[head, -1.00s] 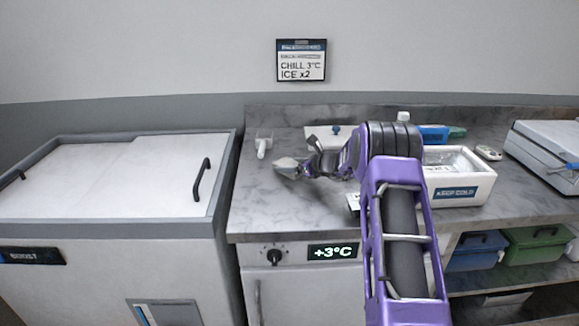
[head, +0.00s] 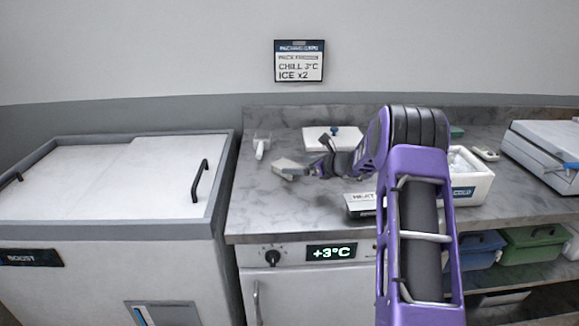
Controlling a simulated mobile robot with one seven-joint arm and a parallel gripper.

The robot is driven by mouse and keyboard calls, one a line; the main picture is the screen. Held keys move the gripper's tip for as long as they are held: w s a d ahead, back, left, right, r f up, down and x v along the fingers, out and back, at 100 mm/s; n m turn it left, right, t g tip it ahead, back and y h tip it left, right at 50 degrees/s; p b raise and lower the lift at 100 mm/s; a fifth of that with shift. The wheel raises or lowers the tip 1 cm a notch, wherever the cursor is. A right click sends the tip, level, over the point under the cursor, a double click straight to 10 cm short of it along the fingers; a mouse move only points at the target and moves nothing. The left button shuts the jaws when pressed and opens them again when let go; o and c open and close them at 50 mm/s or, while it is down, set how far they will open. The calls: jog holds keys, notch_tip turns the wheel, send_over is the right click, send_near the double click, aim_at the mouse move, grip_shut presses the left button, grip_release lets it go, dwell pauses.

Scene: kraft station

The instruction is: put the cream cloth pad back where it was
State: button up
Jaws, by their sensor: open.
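A small pale pad (head: 290,167), which looks like the cream cloth pad, lies on the grey marbled counter (head: 275,205), left of centre. My gripper (head: 309,170) is open, low over the counter at the pad's right end. The gripper is small and dark in this view, and I cannot tell whether a finger still touches the pad. My purple arm reaches in from the lower right.
A white scraper-like tool (head: 262,146) lies behind left. A white box (head: 470,180) and a dark-edged label block (head: 360,203) sit to the right. The front-left counter is clear.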

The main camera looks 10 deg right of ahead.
jog(key=v, duration=0.6)
jog(key=shift+s+d+r, duration=0.15)
jog(key=shift+s+r, duration=0.05)
jog(key=shift+s, duration=0.1)
